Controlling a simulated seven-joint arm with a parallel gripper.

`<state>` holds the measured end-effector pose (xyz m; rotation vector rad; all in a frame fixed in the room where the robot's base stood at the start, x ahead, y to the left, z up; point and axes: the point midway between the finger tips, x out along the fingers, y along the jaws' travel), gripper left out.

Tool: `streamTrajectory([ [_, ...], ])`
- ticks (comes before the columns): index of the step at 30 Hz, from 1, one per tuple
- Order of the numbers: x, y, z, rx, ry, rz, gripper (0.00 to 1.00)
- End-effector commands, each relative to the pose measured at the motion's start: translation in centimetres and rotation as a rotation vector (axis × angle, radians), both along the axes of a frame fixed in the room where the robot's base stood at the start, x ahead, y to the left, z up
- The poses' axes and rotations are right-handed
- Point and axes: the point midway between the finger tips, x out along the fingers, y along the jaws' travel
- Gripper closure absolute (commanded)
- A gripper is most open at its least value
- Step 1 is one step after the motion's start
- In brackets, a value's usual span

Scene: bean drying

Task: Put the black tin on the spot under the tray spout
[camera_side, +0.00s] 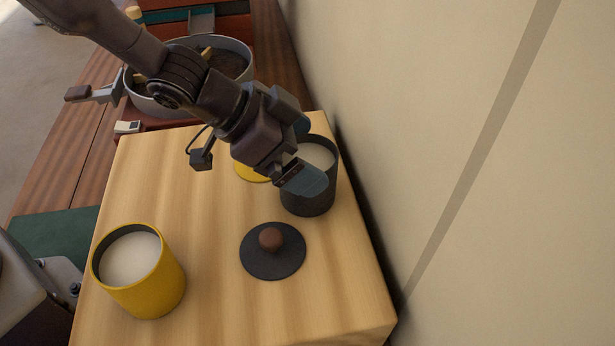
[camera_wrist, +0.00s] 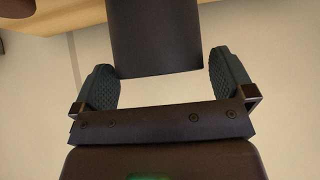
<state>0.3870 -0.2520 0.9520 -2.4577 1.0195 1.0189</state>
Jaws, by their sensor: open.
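The black tin (camera_side: 308,198) stands upright at the right edge of the wooden board, near the wall, with a pale inside showing at its open top. My gripper (camera_side: 314,155) is open around the tin, one finger on the near side and one on the far side. In the wrist view, the tin (camera_wrist: 153,38) is between the two spread fingers, with a visible gap on each side. A grey round pan (camera_side: 243,82) stands behind the board and is partly hidden by my arm. I cannot tell which part is the tray spout, and no marked spot is clear.
A yellow tin (camera_side: 150,292) with a pale inside stands at the board's front left. A black lid (camera_side: 258,264) with a brown knob lies near the middle. A yellow lid (camera_side: 248,173) is partly hidden beneath my gripper. The wall (camera_side: 450,150) is close on the right.

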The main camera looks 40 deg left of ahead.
Motion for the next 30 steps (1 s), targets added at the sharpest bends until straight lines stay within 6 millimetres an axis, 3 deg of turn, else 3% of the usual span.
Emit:
streamTrajectory([
  [11,0.63,-0.61,-0.90,0.001,-0.001,0.000,0.00],
  [14,0.62,-0.61,-0.90,0.001,-0.001,0.000,0.18],
  [21,0.65,-0.63,-0.82,0.000,-0.002,0.000,0.74],
  [30,0.67,-0.59,-0.71,-0.001,-0.002,0.001,0.75],
])
